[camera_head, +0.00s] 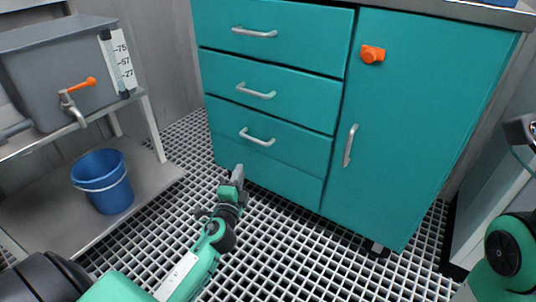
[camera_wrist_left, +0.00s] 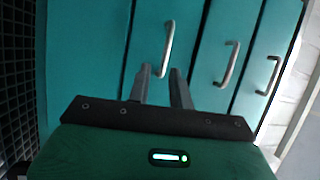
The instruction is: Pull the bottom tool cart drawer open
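The teal tool cart has three stacked drawers with silver bar handles in the head view. The bottom drawer (camera_head: 285,140) looks flush with the front, its handle (camera_head: 257,137) on its left part. My left gripper (camera_head: 238,173) is low in front of the cart, a little below and left of that handle. In the left wrist view its two fingers (camera_wrist_left: 162,74) are apart and empty. The bottom drawer handle (camera_wrist_left: 167,50) shows just beyond the fingertips, roughly in line with the gap; I cannot tell whether they touch. My right gripper is out of view.
A door with a silver handle (camera_head: 350,145) and orange knob (camera_head: 372,54) is right of the drawers. A shelf (camera_head: 148,180) with a blue bucket (camera_head: 103,181) and grey tank (camera_head: 62,75) stands left. The grid floor (camera_head: 290,245) before the cart is clear.

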